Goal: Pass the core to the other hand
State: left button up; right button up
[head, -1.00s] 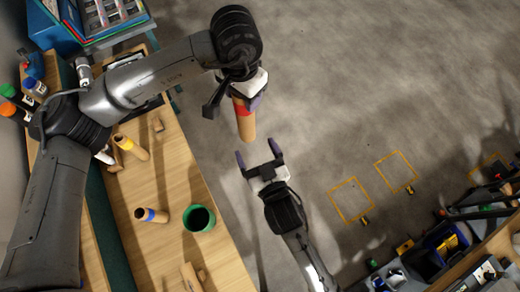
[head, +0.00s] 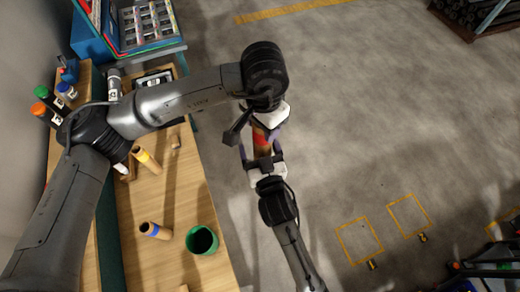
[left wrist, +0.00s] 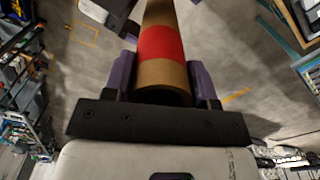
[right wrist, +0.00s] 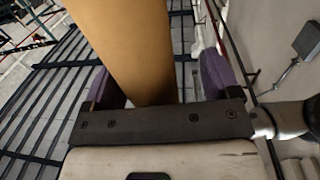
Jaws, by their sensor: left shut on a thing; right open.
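The core, a brown cardboard tube with a red band (head: 262,143), hangs over the floor to the right of the bench in the head view. My left gripper (head: 270,127) is shut on its upper end. In the left wrist view, the red band (left wrist: 161,43) lies just beyond the finger pads. My right gripper (head: 263,163) is open, with its fingers on either side of the lower part. In the right wrist view, the plain brown tube (right wrist: 130,45) stands between the purple fingers, with a gap at the right finger. The tube's lower end is partly hidden in the head view.
The wooden bench (head: 185,200) holds a yellow-banded core (head: 146,160), a blue-banded core (head: 155,231) and a green cup (head: 202,240). Several bottles stand at its far left. A blue rack (head: 92,35) is at the back.

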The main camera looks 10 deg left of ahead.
jog(key=shift+c, duration=0.4)
jog(key=shift+s+a, duration=0.1)
jog(key=c, duration=0.9)
pick_arm(q)
jog(key=o, duration=0.8)
jog(key=shift+d, duration=0.1)
pick_arm(e)
jog(key=shift+r, duration=0.1)
jog(key=shift+c, duration=0.5)
pick_arm(q)
jog(key=o, duration=0.5)
jog(key=shift+c, duration=0.2)
